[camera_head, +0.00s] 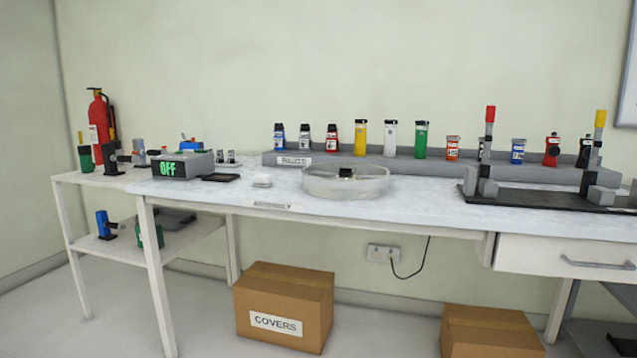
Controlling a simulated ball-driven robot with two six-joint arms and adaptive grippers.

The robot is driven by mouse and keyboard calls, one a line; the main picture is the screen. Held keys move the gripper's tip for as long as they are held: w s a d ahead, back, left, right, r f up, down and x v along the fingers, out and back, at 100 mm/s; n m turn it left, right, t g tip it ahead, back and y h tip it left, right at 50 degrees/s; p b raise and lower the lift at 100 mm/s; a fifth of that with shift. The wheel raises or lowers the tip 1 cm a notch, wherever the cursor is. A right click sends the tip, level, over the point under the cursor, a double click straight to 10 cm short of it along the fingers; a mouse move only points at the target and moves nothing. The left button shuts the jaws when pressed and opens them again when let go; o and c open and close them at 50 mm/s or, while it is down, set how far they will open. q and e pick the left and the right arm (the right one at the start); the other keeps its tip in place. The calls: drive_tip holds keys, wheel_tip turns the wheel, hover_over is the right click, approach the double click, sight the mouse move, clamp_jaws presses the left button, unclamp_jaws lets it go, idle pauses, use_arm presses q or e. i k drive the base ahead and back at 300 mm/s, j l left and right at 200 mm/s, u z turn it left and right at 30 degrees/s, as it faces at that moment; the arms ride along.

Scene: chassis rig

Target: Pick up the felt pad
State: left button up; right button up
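I cannot tell for certain which thing is the felt pad. A small flat black piece (220,178) lies on the bench just right of the grey box marked OFF. A small white block (262,181) sits to the right of it, left of a round clear dish (347,187). A small black object (346,173) shows at the dish's middle. Neither of my grippers is in view.
The bench (420,208) carries a grey OFF box (184,165) at left and a grey rack (400,168) of coloured containers along the back. A black rig (540,200) with uprights stands at right. Boxes (284,305) are on the floor. The bench's front strip is mostly clear.

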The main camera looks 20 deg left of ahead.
sight(260, 180)
drive_tip(key=i+j, duration=0.15)
drive_tip(key=i, duration=0.3)
drive_tip(key=i+j, duration=0.15)
drive_tip(key=i, duration=0.3)
drive_tip(key=i+j+u, duration=0.1)
drive_tip(key=i, duration=0.35)
drive_tip(key=j, duration=0.1)
